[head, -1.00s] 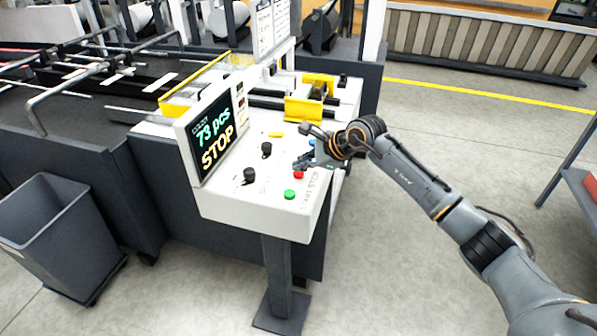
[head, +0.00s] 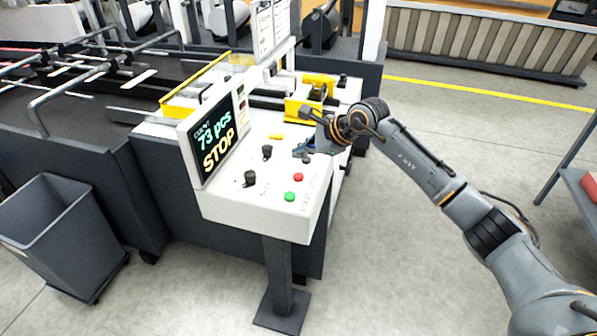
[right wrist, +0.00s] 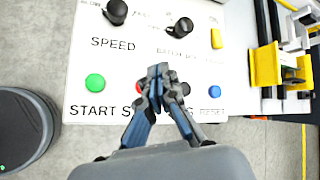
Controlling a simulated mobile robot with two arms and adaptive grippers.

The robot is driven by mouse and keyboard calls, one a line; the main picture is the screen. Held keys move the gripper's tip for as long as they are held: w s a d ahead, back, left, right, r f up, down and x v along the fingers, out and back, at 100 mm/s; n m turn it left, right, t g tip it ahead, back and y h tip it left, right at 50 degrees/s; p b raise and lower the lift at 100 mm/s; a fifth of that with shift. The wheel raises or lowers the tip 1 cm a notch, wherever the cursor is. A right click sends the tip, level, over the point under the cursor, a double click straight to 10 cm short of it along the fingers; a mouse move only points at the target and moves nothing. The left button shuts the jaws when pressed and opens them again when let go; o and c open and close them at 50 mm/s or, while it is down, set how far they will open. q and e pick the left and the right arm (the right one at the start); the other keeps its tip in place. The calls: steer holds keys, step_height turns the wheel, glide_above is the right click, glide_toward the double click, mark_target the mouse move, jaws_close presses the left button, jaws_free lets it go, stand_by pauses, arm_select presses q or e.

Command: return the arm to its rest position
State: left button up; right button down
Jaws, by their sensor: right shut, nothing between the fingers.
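My right gripper (head: 303,152) is above the right side of the white control panel (head: 228,204) in the head view. In the right wrist view the gripper (right wrist: 160,72) has its fingers together with nothing between them. It partly covers the red button (right wrist: 138,87) there. The red button (head: 298,177) and green button (head: 289,196) show clear in the head view. A blue button (right wrist: 215,91) marked RESET is right of the fingers in the wrist view. My left gripper is not in view.
A screen (head: 213,134) reading "73 pcs STOP" stands on the panel. Black knobs (head: 250,178) and a yellow button (head: 276,136) are beside it. Yellow guides (head: 300,106) lie behind the gripper. A grey bin (head: 62,240) stands at left.

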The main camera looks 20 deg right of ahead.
steer(key=shift+r, duration=0.35)
